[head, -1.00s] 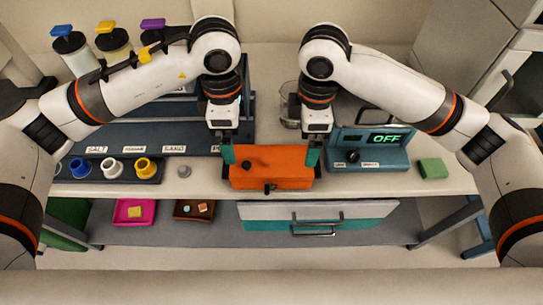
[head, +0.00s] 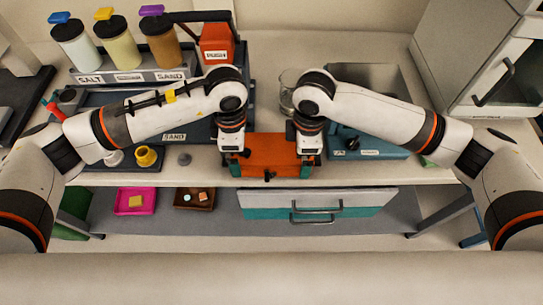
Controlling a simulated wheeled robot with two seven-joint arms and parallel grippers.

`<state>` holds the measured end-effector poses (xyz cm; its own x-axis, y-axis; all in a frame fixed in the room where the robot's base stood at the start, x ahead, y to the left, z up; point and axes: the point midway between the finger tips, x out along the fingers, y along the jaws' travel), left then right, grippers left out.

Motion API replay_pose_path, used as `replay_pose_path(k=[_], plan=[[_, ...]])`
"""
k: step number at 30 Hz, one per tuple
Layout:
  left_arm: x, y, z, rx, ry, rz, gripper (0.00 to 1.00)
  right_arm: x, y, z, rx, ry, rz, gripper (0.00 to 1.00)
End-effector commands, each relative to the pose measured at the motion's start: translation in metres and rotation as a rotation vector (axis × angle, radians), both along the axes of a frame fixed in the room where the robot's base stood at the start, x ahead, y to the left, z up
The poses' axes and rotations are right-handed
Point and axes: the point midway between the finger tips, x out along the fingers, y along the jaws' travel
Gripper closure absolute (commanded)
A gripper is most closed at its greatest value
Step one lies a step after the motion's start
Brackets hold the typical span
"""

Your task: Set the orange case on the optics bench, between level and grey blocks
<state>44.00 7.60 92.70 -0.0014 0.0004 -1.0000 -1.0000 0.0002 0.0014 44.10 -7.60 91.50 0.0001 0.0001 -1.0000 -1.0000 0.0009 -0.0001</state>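The orange case (head: 270,152) lies at the front edge of the pale worktop (head: 211,176), on or against something dark. A small dark latch or knob shows on its front. My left gripper (head: 234,160) is down at its left end and my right gripper (head: 307,162) at its right end. The hands cover the case's ends, so I cannot tell whether the fingers are closed on it. I cannot make out a level, grey blocks or a separate optics bench.
A teal instrument (head: 367,146) is partly behind my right arm. A rack of capped bottles (head: 75,40) stands at back left, with a yellow funnel (head: 148,156) before it. A glass beaker (head: 288,90) and sink (head: 380,80) are behind. Drawers (head: 320,203) sit below the front edge.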

Motion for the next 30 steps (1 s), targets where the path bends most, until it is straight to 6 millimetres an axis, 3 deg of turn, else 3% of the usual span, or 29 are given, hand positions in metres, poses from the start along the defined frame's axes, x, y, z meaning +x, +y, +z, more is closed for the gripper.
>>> replay_pose_path(k=[13,24,30], plan=[[0.0000,-0.0002,-0.0094,0.000,-0.001,0.000,0.00,-0.0004,0.0002,-0.0095,0.000,0.000,0.001,0.00],[0.0001,-0.0002,-0.0091,0.000,-0.001,0.000,0.60,-0.0002,0.0002,-0.0091,0.000,0.000,0.001,0.60],[0.0004,-0.0004,-0.0081,-0.001,-0.002,0.000,0.60,0.0001,0.0004,-0.0081,0.001,-0.001,0.001,0.60]])
